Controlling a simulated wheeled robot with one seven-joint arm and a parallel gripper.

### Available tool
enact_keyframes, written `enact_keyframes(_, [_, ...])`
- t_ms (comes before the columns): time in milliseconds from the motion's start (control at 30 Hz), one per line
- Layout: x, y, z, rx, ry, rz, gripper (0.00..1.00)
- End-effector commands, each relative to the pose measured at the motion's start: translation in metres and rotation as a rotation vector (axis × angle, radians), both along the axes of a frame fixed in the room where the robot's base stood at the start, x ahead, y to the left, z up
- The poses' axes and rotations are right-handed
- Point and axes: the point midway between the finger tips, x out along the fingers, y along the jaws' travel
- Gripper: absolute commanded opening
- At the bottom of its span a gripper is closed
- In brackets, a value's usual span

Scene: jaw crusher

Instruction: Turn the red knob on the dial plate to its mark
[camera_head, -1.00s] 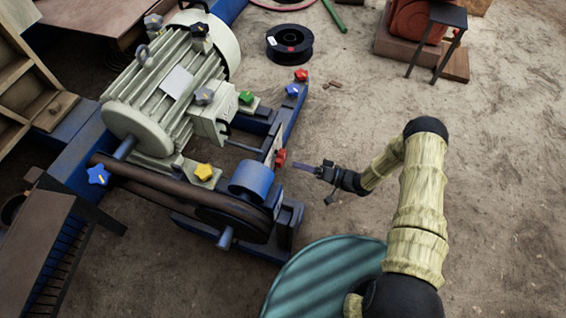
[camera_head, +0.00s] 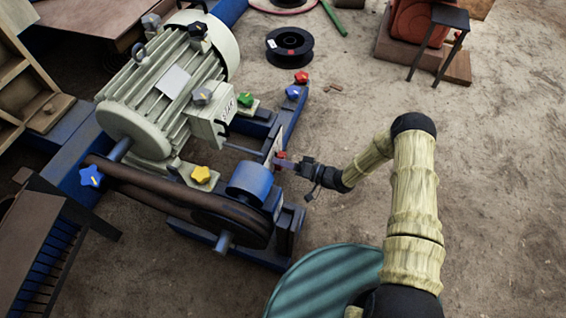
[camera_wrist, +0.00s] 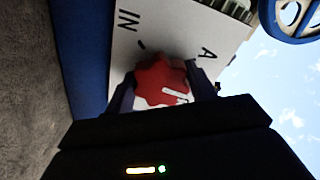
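The red knob (camera_head: 283,154) sits on the pale dial plate (camera_head: 273,146) at the machine's side, partly hidden in the head view by my gripper (camera_head: 287,164). In the wrist view the red, lobed knob (camera_wrist: 158,80) lies between the two dark fingers of my gripper (camera_wrist: 163,90). The fingers stand apart on either side of it; whether they press on it I cannot tell. A white line shows on the knob's face near its lower right. The white plate (camera_wrist: 128,52) bears the letters "IN" and "A" and a short dark dash up and left of the knob.
Another red knob (camera_head: 301,77), a blue knob (camera_head: 293,92), a green knob (camera_head: 245,99) and a yellow knob (camera_head: 201,175) sit on the machine. A blue pulley (camera_head: 250,181) is left of my gripper. A teal ribbed thing (camera_head: 322,285) lies below my arm.

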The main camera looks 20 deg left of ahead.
Motion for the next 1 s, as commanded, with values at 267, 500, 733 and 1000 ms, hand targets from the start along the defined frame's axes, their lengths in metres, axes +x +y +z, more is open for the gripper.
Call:
enact_keyframes(267, [-0.0001, -0.0003, -0.0002, -0.001, -0.012, 0.0, 0.33])
enact_keyframes(500, [-0.0004, -0.0003, -0.0001, -0.007, -0.085, 0.001, 0.33])
enact_keyframes(733, [0.0002, -0.0004, -0.0001, -0.02, -0.234, 0.001, 0.33])
enact_keyframes(1000, [0.0008, -0.0007, -0.0009, -0.04, -0.476, 0.001, 0.33])
